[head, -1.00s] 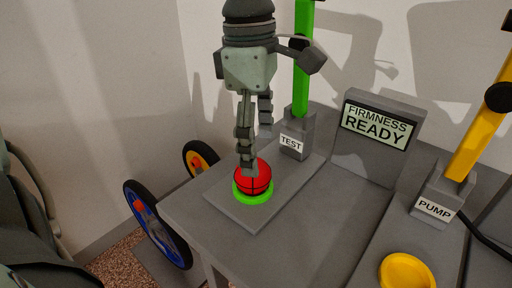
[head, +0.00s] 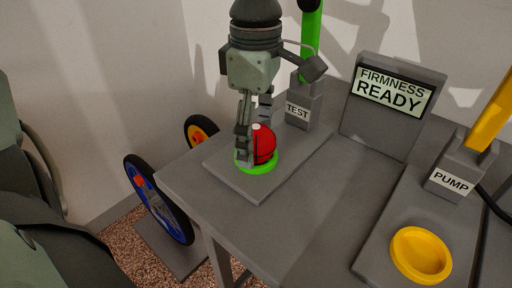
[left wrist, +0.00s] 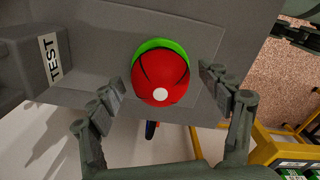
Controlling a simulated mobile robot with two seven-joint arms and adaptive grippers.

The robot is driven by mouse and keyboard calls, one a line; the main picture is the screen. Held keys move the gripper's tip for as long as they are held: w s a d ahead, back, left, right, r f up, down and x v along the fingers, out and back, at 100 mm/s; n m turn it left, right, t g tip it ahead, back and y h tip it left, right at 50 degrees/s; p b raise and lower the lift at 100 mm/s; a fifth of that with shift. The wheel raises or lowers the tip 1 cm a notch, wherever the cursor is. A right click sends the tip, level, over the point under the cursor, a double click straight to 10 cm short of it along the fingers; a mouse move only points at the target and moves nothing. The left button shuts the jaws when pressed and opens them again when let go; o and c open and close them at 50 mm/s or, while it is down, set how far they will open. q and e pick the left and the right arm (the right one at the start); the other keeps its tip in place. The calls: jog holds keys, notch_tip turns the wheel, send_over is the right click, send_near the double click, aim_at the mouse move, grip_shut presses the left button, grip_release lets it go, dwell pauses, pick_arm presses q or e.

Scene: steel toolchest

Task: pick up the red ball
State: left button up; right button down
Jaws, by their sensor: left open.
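The red ball (head: 264,144) has dark seams and a white spot. It sits in a green ring (head: 262,168) on the grey plate of the TEST station. My left gripper (head: 256,150) points down over it in the head view, with one finger in front of the ball's left side. In the left wrist view the ball (left wrist: 160,76) lies between and beyond the two spread fingers of my left gripper (left wrist: 160,95). Both fingers look apart from the ball there.
The green-handled TEST post (head: 303,105) stands just behind the ball. A FIRMNESS READY display (head: 393,98), a PUMP post (head: 452,180) and a yellow dish (head: 421,255) are to the right. Wheels (head: 160,200) stand left of the table. The table front is clear.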

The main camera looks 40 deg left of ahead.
pick_arm(q)
jog(key=shift+f, duration=0.4)
pick_arm(e)
jog(key=shift+r, duration=0.45)
pick_arm(q)
jog(key=c, duration=1.2)
pick_arm(e)
jog(key=shift+s, duration=0.1)
pick_arm(q)
jog(key=shift+r, duration=0.1)
jog(key=shift+c, duration=0.2)
